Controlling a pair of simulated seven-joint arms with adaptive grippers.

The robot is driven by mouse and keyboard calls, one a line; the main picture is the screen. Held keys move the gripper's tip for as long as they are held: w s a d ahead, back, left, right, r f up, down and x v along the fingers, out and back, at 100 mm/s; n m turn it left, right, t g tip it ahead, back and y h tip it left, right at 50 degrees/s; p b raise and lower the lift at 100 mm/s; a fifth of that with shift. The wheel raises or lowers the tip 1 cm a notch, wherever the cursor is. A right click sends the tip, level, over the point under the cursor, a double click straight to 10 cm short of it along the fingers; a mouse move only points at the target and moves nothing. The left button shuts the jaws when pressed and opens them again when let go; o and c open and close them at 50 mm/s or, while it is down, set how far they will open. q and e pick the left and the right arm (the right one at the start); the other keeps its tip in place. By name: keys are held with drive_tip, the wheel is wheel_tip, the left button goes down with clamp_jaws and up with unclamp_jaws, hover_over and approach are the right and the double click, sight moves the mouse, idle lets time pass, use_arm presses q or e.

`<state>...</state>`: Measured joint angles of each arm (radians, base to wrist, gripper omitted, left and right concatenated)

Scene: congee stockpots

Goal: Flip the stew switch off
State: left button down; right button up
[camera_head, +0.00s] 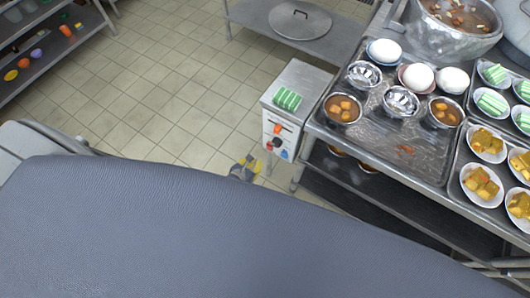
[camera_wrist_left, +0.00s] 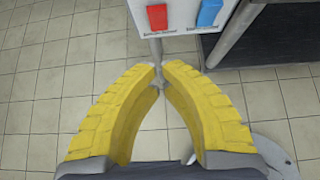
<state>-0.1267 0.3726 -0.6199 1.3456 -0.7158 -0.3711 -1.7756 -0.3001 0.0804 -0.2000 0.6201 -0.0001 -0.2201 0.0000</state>
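A white control box (camera_head: 292,112) stands at the left end of the serving counter. My right gripper is out of view.
A steel counter (camera_head: 375,155) right of the box holds metal bowls, white buns and trays of food. A large pot (camera_head: 460,40) stands behind. A wrapped green-striped item (camera_head: 287,98) lies on the box. Tiled floor (camera_head: 165,85) is open to the left.

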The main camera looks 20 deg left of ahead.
sight(269, 147)
use_arm(q)
drive_tip(key=shift+w+d+f, duration=0.25)
drive_tip(key=shift+w+f, duration=0.25)
drive_tip(key=shift+w, duration=0.85)
drive_tip(key=shift+w+d+f, duration=0.3)
drive_tip(key=shift+w+f, duration=0.15)
drive_tip(key=shift+w, duration=0.9)
drive_tip(key=shift+w+d+f, duration=0.25)
drive_tip(key=shift+w+f, duration=0.25)
drive_tip(key=shift+w, duration=0.85)
drive_tip(key=shift+w, duration=0.1)
drive_tip(key=shift+w+r, duration=0.3)
drive_tip(key=shift+w, duration=0.1)
drive_tip(key=shift+d, duration=0.1)
drive_tip(key=shift+r, duration=0.1)
drive_tip(key=shift+r, duration=0.6)
drive_tip(key=shift+r, duration=0.1)
